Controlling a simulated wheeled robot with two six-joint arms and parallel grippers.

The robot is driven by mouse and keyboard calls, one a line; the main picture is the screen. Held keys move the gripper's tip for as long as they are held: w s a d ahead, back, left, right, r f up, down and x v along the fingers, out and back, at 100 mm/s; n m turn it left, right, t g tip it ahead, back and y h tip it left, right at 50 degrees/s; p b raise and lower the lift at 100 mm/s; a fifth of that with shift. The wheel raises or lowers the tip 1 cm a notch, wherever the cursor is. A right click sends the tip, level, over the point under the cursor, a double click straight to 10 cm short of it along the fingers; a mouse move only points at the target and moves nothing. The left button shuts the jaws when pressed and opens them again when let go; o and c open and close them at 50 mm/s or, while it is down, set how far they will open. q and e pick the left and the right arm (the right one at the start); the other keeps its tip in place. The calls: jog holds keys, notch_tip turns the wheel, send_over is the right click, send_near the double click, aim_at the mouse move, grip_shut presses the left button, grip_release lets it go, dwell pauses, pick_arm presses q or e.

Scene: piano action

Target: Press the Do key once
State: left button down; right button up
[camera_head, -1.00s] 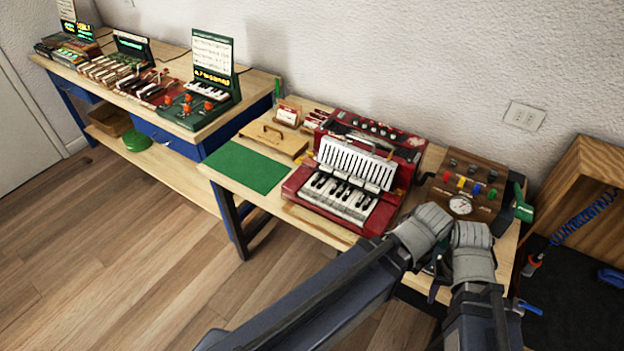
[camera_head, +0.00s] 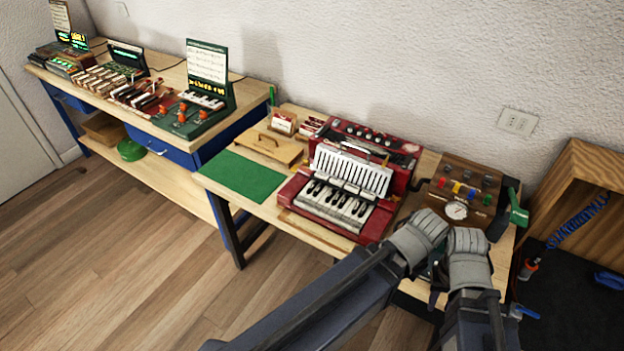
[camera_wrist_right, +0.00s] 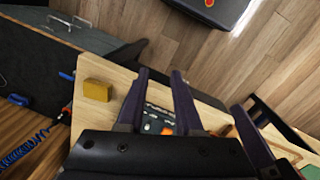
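A red accordion-like keyboard (camera_head: 335,204) with white and black keys sits on the middle of the near bench. No key label is legible, so I cannot tell which key is Do. My right gripper (camera_wrist_right: 160,75) is to the right of the keyboard, over the bench's front right; its dark fingers stand apart in the right wrist view with nothing gripped between them. My left gripper (camera_head: 420,240) is close beside it; its fingers are hidden in the head view. Another dark finger at the right of the wrist view cannot be assigned surely.
A brown box with a round gauge and coloured knobs (camera_head: 461,192) stands right of the keyboard. A green mat (camera_head: 243,176) and a wooden board (camera_head: 270,147) lie left. A far bench carries small keyboards (camera_head: 205,100). A yellow block (camera_wrist_right: 97,90) shows in the wrist view.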

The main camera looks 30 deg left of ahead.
grip_shut()
dwell(1.4)
